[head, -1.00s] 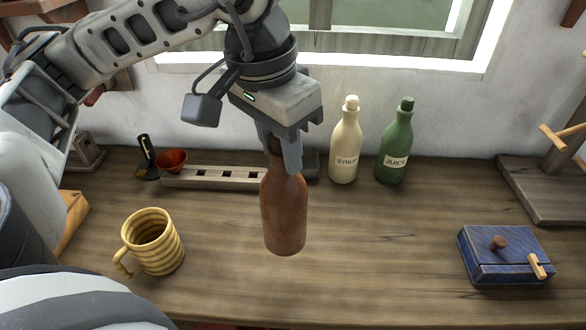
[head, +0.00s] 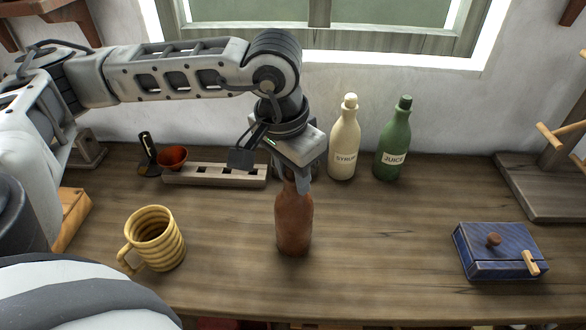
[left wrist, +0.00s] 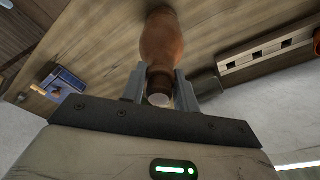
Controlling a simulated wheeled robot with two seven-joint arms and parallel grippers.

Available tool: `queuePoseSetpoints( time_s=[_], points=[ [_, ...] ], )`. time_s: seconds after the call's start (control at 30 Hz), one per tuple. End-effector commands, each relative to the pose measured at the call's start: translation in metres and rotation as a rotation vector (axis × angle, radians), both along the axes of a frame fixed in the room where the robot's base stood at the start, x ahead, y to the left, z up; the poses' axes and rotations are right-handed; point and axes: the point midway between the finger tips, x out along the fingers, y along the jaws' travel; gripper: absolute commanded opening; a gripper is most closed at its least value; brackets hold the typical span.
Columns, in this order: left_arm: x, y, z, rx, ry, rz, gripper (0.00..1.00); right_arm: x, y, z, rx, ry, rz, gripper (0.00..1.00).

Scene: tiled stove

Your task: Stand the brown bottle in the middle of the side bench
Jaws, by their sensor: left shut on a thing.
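The brown bottle (head: 294,222) is upright at the middle of the wooden side bench (head: 380,250) in the head view. My left gripper (head: 301,182) comes from above and is shut on the bottle's neck. The bottle's base looks at or very close to the bench top; I cannot tell for sure whether it touches. In the left wrist view the bottle (left wrist: 162,42) stands between the two fingers (left wrist: 160,88), with its pale top showing between them. My right gripper is not in view.
A yellow ribbed mug (head: 154,240) stands left of the bottle. A syrup bottle (head: 344,140) and a green juice bottle (head: 393,140) stand behind, near a slotted wooden rack (head: 215,175). A blue box (head: 498,250) lies at the right. The bench between bottle and box is clear.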

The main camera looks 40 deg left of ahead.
Motion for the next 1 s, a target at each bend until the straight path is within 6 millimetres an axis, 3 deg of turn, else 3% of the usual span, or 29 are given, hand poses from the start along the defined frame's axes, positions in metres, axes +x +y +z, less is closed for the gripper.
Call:
queuePoseSetpoints(
  time_s=[0.23,0.27,0.3,0.33,0.77,1.0],
  points=[
    [0.000,0.000,-0.005,-0.002,-0.003,0.000,0.00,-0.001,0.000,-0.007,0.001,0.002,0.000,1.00],
    [0.000,0.000,-0.004,-0.001,0.001,0.000,0.35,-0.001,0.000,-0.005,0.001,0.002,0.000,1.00],
    [0.000,0.000,-0.003,-0.001,0.001,0.000,0.47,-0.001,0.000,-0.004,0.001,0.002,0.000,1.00],
    [0.000,0.000,-0.003,-0.001,0.001,0.000,0.52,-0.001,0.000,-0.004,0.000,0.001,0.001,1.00],
    [0.000,0.000,0.007,-0.002,-0.003,0.001,0.52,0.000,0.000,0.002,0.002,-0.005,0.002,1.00],
    [-0.007,0.001,0.056,-0.002,-0.007,-0.001,0.52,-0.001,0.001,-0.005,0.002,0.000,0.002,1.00]
  ],
)
